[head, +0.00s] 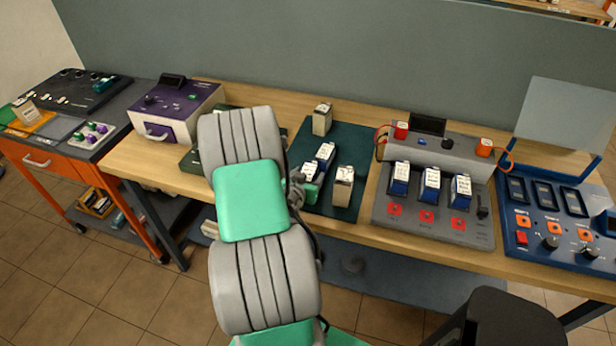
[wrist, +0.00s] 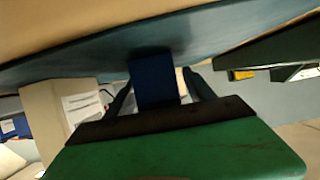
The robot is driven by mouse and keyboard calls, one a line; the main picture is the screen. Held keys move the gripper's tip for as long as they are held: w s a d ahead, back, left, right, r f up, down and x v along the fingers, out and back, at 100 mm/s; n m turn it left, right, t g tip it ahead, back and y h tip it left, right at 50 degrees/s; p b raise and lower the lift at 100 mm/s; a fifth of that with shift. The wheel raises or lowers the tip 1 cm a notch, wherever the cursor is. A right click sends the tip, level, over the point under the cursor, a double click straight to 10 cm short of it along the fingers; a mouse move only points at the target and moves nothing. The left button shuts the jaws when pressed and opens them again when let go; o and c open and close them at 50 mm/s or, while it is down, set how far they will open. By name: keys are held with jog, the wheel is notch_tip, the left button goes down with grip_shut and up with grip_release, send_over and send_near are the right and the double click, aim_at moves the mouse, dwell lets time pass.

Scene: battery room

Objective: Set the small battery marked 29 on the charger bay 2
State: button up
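Two blue batteries with white labels stand on the dark green mat (head: 335,206) in the head view, one (head: 325,152) behind the other (head: 309,170). Their numbers are too small to read. My gripper (head: 301,190) is beside the nearer one, partly hidden by my arm. In the wrist view, my gripper (wrist: 160,88) has its dark fingers on either side of a blue battery (wrist: 154,80), with a narrow gap at the right finger. The grey charger (head: 388,216) holds three blue batteries (head: 429,184) above red marks. Its bay numbers are not readable.
Beige boxes stand on the mat at the back (head: 322,119) and right (head: 343,186); a beige box (wrist: 62,105) is also close in the wrist view. A blue panel (head: 520,238) with dark slots is at right, a purple device (head: 185,110) at left.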

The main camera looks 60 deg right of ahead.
grip_shut()
dwell(0.5)
jog(key=shift+r, duration=0.1)
